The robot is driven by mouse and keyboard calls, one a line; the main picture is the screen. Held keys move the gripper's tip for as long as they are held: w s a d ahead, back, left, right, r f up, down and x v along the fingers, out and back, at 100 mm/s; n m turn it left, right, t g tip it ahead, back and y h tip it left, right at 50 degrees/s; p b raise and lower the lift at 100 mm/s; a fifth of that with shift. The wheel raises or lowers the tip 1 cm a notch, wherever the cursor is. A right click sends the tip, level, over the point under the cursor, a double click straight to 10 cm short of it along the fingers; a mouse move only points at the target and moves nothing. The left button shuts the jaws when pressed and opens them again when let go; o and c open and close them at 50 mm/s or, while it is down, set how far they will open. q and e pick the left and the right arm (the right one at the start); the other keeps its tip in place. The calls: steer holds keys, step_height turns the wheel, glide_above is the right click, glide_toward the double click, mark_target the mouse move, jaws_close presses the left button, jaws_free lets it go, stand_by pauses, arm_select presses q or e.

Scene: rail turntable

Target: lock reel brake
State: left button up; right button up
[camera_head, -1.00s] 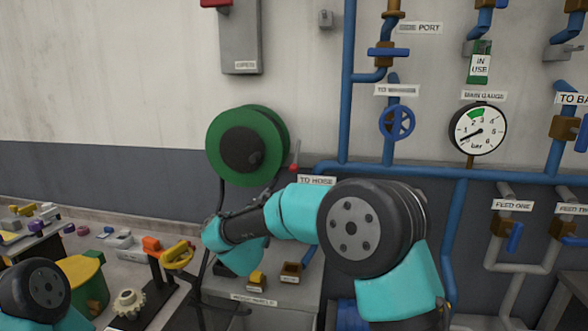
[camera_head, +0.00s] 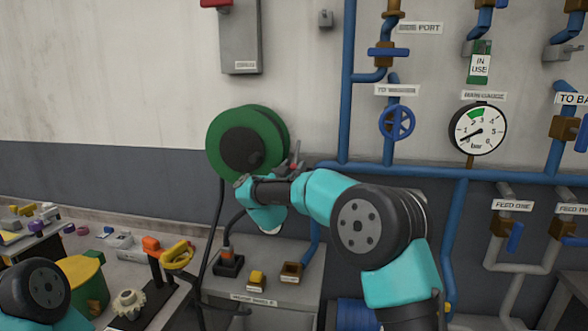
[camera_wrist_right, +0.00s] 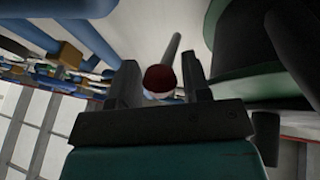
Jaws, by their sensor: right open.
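The green hose reel (camera_head: 270,130) with a dark hub hangs on the wall left of centre. The brake lever's red knob (camera_head: 293,166) is at the reel's lower right, partly hidden by my right gripper (camera_head: 291,163). In the right wrist view the dark red knob (camera_wrist_right: 160,79) with its grey rod lies between the two open fingers (camera_wrist_right: 160,90). I cannot tell whether either finger touches it. The reel's green rim (camera_wrist_right: 236,86) is close on the right there. Of my left arm only a joint shows at the lower left; its gripper is out of view.
Blue pipes (camera_head: 348,90) run up the wall and along to the right of the reel. A blue handwheel (camera_head: 396,123) and a round gauge (camera_head: 478,129) are farther right. Below, a grey cabinet top (camera_head: 262,285) carries a nozzle in a dark holder (camera_head: 229,263) and small blocks.

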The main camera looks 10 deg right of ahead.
jaws_close()
stand_by(0.3)
